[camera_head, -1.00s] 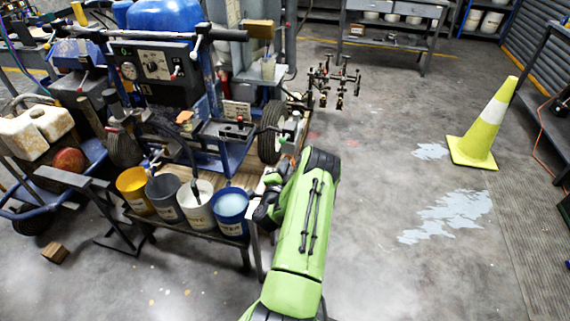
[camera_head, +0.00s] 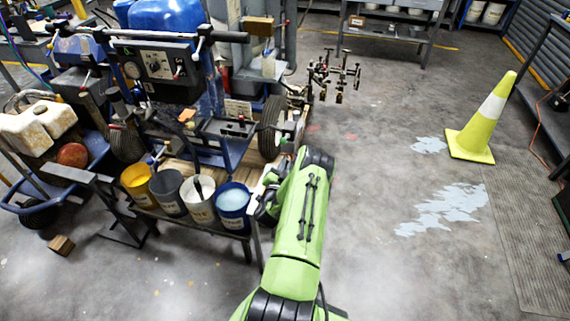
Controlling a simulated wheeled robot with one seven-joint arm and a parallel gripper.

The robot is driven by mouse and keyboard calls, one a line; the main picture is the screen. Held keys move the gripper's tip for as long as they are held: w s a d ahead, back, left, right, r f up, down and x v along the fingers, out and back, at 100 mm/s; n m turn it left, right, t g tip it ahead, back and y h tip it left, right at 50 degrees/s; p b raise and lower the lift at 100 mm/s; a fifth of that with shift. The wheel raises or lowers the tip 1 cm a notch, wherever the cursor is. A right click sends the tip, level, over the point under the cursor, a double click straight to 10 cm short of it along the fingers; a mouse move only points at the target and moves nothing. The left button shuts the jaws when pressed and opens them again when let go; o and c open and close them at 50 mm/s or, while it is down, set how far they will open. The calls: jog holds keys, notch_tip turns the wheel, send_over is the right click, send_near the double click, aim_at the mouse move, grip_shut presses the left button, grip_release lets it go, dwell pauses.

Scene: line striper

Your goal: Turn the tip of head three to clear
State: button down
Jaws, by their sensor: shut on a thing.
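The spray heads (camera_head: 333,75) stand in a small dark cluster out to the right of the line striper (camera_head: 165,75). Their tips are too small to tell which is head three or how each is turned. My green arm reaches up from the bottom middle. My gripper (camera_head: 267,204) is at the arm's dark end, folded left beside the blue bucket, well below and left of the spray heads. It is partly hidden by my forearm. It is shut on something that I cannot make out.
A low bench holds yellow, grey, white and blue (camera_head: 232,202) buckets left of my arm. A yellow-green cone (camera_head: 475,125) stands at the right. A grey shelf unit (camera_head: 390,25) is at the back. The floor between the spray heads and the cone is clear.

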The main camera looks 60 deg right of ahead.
jog(key=shift+r, duration=0.1)
jog(key=n+p, duration=0.4)
jog(key=n, duration=0.2)
jog(key=c, duration=0.6)
grip_release()
jog(key=shift+o, duration=0.2)
jog(key=s+a+p, duration=0.1)
jog(key=a+p, duration=0.2)
jog(key=a, duration=0.4)
jog(key=shift+p, duration=0.35)
jog(key=shift+s+d, duration=0.1)
dwell(0.4)
